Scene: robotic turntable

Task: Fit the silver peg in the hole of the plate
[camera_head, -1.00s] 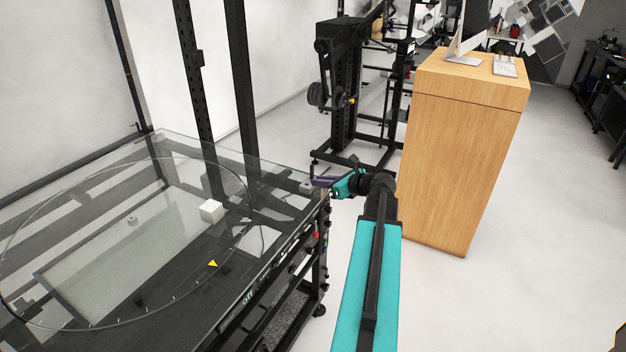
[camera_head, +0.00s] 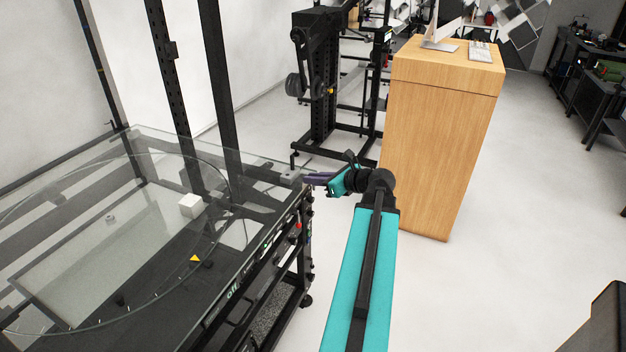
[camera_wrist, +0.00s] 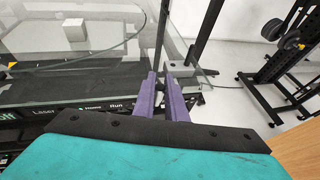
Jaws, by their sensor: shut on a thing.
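A small grey block (camera_head: 291,177) sits at the table corner by the fingertips. In the wrist view this block (camera_wrist: 206,71) is just right of them and shows a dark spot; it may be the plate with the hole. Whether peg and block touch cannot be told.
The glass table (camera_head: 262,172) has a round turntable carrying a white cube (camera_head: 190,206), a small grey ring-like piece (camera_head: 110,219) and a yellow marker (camera_head: 195,258). Black posts rise behind.

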